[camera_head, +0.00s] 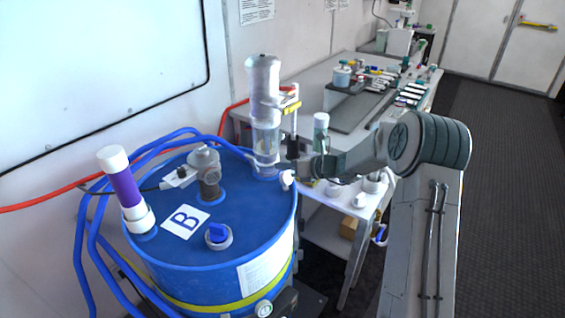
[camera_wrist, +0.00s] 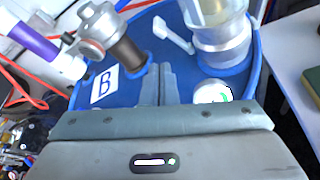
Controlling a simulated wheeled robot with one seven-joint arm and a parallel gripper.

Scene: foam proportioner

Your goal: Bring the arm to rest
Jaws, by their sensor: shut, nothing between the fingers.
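My gripper (camera_wrist: 159,72) shows in the wrist view with its two grey fingers together and nothing between them. It is over the lid of a blue drum (camera_head: 255,217), which bears a white label with the letter B (camera_head: 185,221). The fingertips appear between a grey metal fitting (camera_wrist: 105,32) and a clear cylinder (camera_wrist: 222,42) on the drum. In the head view my arm (camera_head: 365,157) reaches in from the right toward the drum's right edge. The fingertips are hard to make out there. I cannot tell whether they touch the lid.
A purple and white tube (camera_head: 124,188) stands at the drum's left. Blue hoses (camera_head: 92,235) and a red hose (camera_head: 50,201) run along the wall side. A workbench (camera_head: 310,87) with bottles and small items lies behind my arm. Dark floor (camera_head: 505,160) is clear at right.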

